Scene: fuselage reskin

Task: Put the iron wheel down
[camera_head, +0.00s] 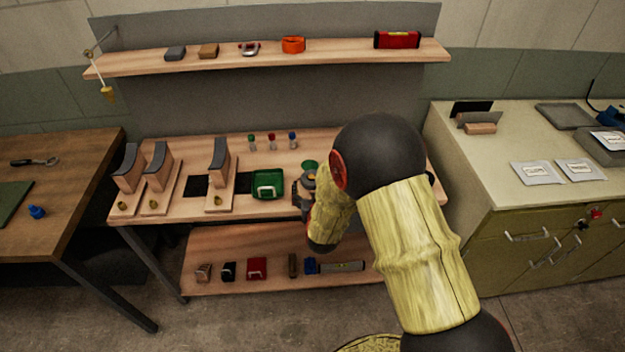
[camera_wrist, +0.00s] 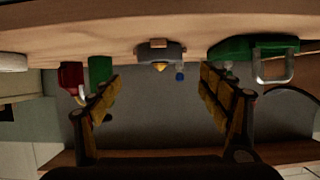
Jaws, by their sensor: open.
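My gripper (camera_wrist: 162,76) is open in the wrist view, its two yellow-padded fingers spread wide with nothing between them. A dark grey rounded piece with a small yellow tip (camera_wrist: 160,52) lies beyond the fingertips, centred between them and apart from them. It may be the iron with its wheel, but I cannot tell for certain. In the head view my arm hides most of the gripper and the bench's right part. Dark grey parts (camera_head: 303,190) show just left of my wrist, and I cannot tell which are gripper.
A green tray (camera_head: 268,194) stands on the bench (camera_head: 240,220), left of my wrist; a green cup (camera_head: 309,166) is close behind it. Stands with dark curved blocks (camera_head: 218,165) are farther left. The shelf below (camera_head: 230,285) holds several small items. A cabinet (camera_head: 510,190) stands right.

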